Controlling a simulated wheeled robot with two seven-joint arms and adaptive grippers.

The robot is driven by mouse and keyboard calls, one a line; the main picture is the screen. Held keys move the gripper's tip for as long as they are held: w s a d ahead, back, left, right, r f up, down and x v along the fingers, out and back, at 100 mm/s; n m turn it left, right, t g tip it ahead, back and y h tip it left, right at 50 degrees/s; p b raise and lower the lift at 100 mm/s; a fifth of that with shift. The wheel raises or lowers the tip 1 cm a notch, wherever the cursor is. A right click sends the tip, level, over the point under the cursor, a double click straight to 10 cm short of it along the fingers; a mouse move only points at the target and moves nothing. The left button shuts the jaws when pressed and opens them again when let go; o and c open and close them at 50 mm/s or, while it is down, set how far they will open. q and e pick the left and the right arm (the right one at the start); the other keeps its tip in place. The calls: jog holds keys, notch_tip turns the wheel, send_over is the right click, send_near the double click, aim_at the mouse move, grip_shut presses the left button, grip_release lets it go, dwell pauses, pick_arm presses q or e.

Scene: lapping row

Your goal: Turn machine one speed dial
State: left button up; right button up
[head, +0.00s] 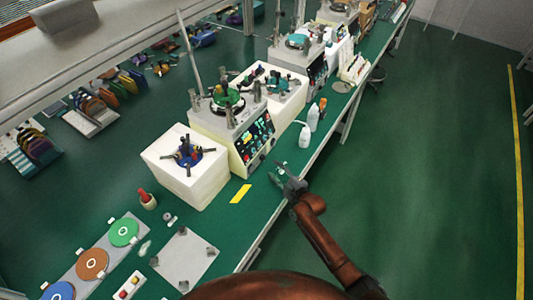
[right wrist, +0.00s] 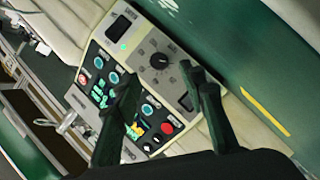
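The nearest lapping machine (head: 222,122) stands on the green bench with its dark control panel (head: 250,145) facing the aisle. In the right wrist view, a round black dial (right wrist: 159,61) with scale marks around it sits on the grey panel face. My right gripper (head: 287,176) is open and empty in front of the machine, over the bench's front edge. In the right wrist view its two dark fingers (right wrist: 163,85) are spread, with the dial showing beyond and between them. I see no contact with the dial. My left gripper is not in view.
A red button (right wrist: 167,128) and several teal-ringed round controls share the panel. White bottles (head: 304,137) stand on the bench right of the machine. A white block with a blue fixture (head: 187,158) stands left.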

aim_at(264, 159)
jog(key=b+x, duration=0.1)
jog(key=x, duration=0.5)
jog(key=shift+w+a+b, duration=0.15)
jog(key=shift+w+b, duration=0.2)
jog(key=shift+w+a+f, duration=0.1)
jog(key=shift+w, duration=0.1)
jog(key=shift+w+a, duration=0.15)
jog(key=shift+w, duration=0.05)
jog(key=c, duration=0.9)
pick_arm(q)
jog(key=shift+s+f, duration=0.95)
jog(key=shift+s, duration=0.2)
pick_arm(e)
grip_shut()
